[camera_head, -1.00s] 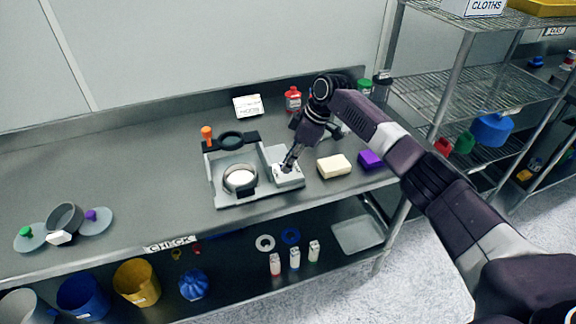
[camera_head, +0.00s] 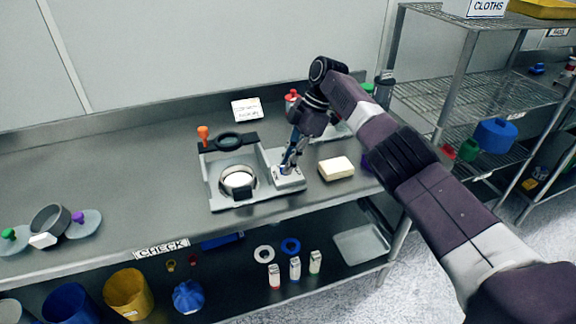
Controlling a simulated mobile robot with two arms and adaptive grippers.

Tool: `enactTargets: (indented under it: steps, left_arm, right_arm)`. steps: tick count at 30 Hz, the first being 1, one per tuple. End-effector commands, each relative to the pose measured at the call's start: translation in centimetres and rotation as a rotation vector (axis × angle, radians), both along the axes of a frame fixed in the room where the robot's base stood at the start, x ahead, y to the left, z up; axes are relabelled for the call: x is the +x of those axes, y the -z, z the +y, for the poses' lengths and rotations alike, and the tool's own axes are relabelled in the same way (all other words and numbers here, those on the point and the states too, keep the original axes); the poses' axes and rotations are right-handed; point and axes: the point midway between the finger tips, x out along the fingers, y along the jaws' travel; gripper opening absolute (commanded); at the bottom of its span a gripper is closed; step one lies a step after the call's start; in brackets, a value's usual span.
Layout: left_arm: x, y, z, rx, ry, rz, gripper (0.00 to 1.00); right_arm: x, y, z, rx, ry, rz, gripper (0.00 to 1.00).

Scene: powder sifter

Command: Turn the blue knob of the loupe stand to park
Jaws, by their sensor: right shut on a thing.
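The loupe stand (camera_head: 215,199) is a grey frame on the bench with a dark ring lens (camera_head: 229,141) at its back and a round pale dish (camera_head: 238,181) in front. A light grey block (camera_head: 290,184) forms its right side. My right gripper (camera_head: 287,168) points down onto this block and is shut on the small blue knob, which it mostly covers. Only a hint of blue shows between the fingers. The knob's marks and its exact angle cannot be read. My left gripper is not in view.
An orange knob (camera_head: 203,132) stands at the stand's back left corner. A cream block (camera_head: 336,168) lies just right of the stand. A purple block (camera_head: 367,166) is mostly behind my arm. A white label card (camera_head: 246,109) stands at the back.

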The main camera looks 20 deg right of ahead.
Motion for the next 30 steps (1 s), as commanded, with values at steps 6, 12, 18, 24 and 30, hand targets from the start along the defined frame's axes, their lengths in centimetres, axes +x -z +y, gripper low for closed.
enactTargets:
  steps: [6,12,18,24,30]
  left_arm:
    - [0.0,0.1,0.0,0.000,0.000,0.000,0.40]
    - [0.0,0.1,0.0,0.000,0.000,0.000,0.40]
    - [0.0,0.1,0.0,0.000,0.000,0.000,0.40]
    - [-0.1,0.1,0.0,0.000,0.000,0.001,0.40]
    - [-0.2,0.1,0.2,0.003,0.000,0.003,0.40]
  right_arm:
    - [0.1,-0.2,-0.1,-0.002,-0.006,-0.005,0.00]
    - [0.1,-0.2,-0.1,-0.002,-0.005,-0.006,0.00]
    - [0.1,-0.2,-0.1,-0.002,-0.005,-0.004,0.26]
    - [0.1,-0.1,0.0,-0.001,-0.006,-0.002,0.26]
    - [0.1,-1.2,-0.5,-0.001,-0.004,-0.004,0.26]
